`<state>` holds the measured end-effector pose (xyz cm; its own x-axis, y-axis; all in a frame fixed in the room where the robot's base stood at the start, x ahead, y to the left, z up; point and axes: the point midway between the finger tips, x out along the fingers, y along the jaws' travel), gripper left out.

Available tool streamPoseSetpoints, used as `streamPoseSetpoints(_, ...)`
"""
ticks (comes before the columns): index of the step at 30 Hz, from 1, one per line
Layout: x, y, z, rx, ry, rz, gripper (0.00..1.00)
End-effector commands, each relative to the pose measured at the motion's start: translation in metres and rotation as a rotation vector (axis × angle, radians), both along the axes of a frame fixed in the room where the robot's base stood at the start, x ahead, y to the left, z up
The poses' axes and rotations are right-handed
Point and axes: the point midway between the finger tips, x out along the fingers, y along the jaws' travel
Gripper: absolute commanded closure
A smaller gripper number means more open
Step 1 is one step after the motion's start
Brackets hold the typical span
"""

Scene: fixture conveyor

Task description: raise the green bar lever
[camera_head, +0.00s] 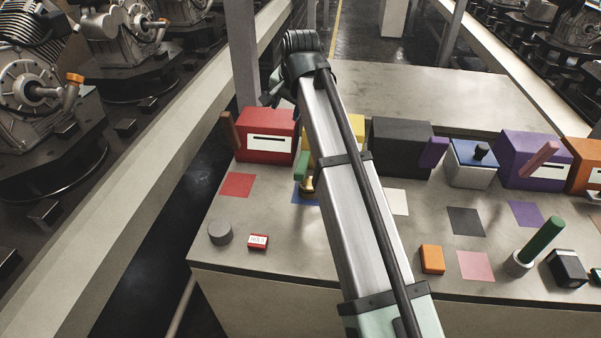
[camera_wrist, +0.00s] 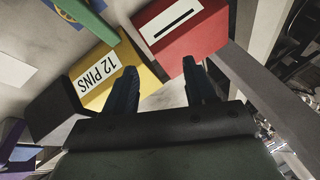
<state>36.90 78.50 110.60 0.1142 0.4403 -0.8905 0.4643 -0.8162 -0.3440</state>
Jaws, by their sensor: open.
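The green bar lever (camera_head: 302,166) is on the left side of the yellow box (camera_head: 357,126), partly behind my arm in the head view. It hangs slanting downward toward the front. In the wrist view the green lever (camera_wrist: 82,18) runs along the upper left, against the yellow box (camera_wrist: 142,72) labelled "12 PINS". My gripper (camera_wrist: 160,68) is open and empty, its dark fingers over the gap between the yellow box and the red box (camera_wrist: 178,30). It is apart from the lever. In the head view my gripper (camera_head: 276,91) is above and behind the red box.
The red box (camera_head: 266,138) with a brown lever stands left of the yellow one. A grey post (camera_head: 241,50) rises close left of my gripper. Small blocks lie in front.

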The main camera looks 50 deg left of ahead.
Motion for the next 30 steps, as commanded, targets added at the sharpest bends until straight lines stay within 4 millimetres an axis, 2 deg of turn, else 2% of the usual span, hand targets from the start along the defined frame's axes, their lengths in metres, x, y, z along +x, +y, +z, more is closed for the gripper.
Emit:
streamPoseSetpoints(9, -0.011, -0.060, -0.018, -0.362, 0.023, 0.186, 0.45)
streamPoseSetpoints(13, -0.017, -0.079, -0.019, -0.454, 0.045, 0.264, 0.45)
streamPoseSetpoints(20, -0.019, -0.084, -0.027, -0.476, 0.044, 0.322, 0.45)
streamPoseSetpoints(23, -0.020, -0.084, -0.039, -0.475, 0.044, 0.322, 0.45)
streamPoseSetpoints(30, -0.020, -0.084, -0.080, -0.475, 0.045, 0.320, 0.45)
